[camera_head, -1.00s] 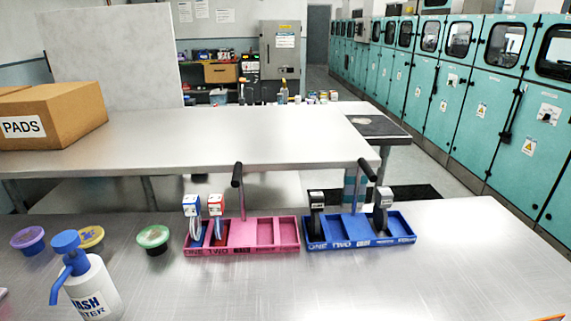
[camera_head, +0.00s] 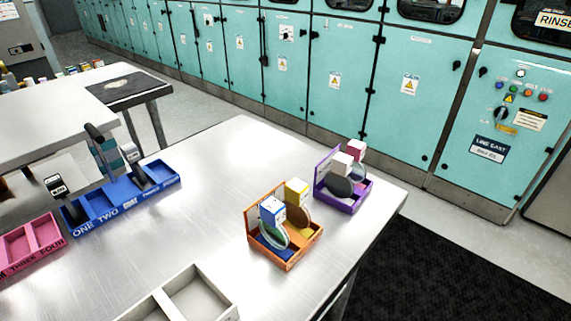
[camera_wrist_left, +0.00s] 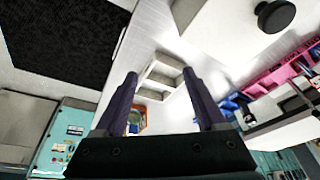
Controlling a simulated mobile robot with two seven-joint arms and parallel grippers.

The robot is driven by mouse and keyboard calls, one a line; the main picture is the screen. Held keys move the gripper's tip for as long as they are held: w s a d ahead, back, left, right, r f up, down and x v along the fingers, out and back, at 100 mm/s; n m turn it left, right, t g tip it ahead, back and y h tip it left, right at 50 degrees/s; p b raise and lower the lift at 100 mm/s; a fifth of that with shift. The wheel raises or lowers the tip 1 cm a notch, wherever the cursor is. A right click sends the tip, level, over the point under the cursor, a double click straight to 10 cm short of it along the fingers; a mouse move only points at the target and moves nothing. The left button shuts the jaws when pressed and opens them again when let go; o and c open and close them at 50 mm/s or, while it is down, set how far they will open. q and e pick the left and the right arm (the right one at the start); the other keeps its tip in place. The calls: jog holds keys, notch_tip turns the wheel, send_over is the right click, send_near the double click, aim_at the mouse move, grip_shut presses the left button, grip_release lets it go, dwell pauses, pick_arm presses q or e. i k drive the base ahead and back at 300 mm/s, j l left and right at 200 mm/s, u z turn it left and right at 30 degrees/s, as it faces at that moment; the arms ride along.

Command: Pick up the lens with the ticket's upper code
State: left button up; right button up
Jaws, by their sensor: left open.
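No ticket with codes is recognisable in either view. In the head view, a blue-topped lens (camera_head: 272,212) and a yellow-topped lens (camera_head: 297,193) stand in an orange tray (camera_head: 289,264). A blue tray (camera_head: 97,216) holds dark-topped modules. Codes on the tops are too small to read. My left gripper (camera_wrist_left: 160,73) is open and empty in the left wrist view, above the table. My right gripper is not in view.
An empty pale two-compartment tray (camera_head: 200,292) sits at the table's front; it also shows between my fingers in the wrist view (camera_wrist_left: 160,68). A pink tray (camera_head: 32,243) is at the left. Bare metal table (camera_head: 190,215) lies between. Teal cabinets (camera_head: 300,80) stand behind.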

aim_at(272, 212)
jog(key=i+l+u, duration=0.15)
jog(key=l+u, duration=0.25)
jog(key=i+l+u, duration=0.1)
jog(key=u, duration=0.3)
jog(key=l+u, duration=1.25)
jog(key=j, duration=0.1)
